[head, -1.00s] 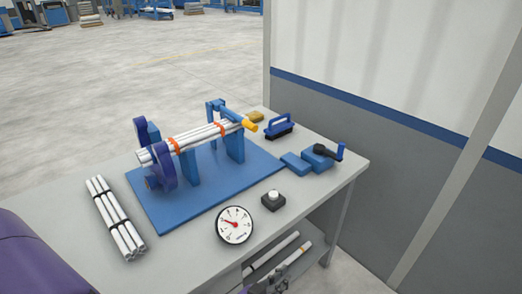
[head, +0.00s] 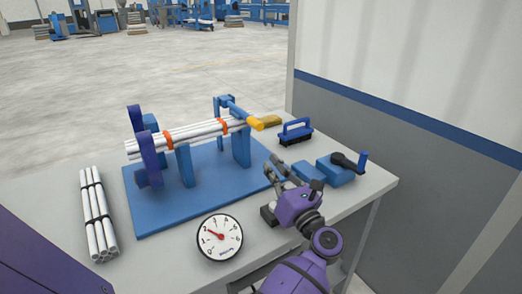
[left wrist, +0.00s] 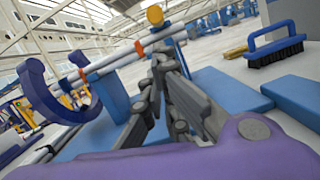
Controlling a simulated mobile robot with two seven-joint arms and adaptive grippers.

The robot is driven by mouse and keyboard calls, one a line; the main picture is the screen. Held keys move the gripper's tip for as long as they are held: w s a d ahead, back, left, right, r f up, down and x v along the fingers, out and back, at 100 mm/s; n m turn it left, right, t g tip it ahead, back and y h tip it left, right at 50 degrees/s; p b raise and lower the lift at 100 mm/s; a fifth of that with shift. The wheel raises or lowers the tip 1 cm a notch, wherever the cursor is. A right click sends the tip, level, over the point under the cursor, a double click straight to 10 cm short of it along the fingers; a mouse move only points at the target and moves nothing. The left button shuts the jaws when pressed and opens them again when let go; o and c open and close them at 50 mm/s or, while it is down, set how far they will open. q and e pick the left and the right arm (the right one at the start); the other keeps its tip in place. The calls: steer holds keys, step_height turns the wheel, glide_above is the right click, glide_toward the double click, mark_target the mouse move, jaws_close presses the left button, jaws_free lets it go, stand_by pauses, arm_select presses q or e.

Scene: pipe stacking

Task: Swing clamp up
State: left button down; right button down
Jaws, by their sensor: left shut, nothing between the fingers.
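The clamp (head: 238,111) is a blue arm with a yellow tip (head: 257,124). It lies across the right end of a white pipe bundle (head: 190,134) that has orange bands and rests on blue supports. In the left wrist view the yellow tip (left wrist: 155,16) shows just beyond my fingertips. My left gripper (head: 274,167) is shut and empty, over the table to the right of the blue base plate, below and in front of the yellow tip. It also shows in the left wrist view (left wrist: 160,55). My right gripper is not in view.
A dial gauge (head: 220,236) stands at the table front, and a second pipe bundle (head: 97,213) lies at the left. A brush (head: 295,133) and a crank on a blue block (head: 338,170) are at the right. Dark C-shaped brackets (head: 147,165) stand at the bundle's left end.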

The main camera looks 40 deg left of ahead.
arm_select(q)
steer(key=p+x, duration=0.1)
steer(key=x, duration=0.9)
steer(key=shift+p, duration=0.3)
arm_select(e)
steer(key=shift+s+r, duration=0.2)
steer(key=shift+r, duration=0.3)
arm_select(q)
steer(key=shift+d+r, duration=0.1)
steer(key=shift+r, duration=0.1)
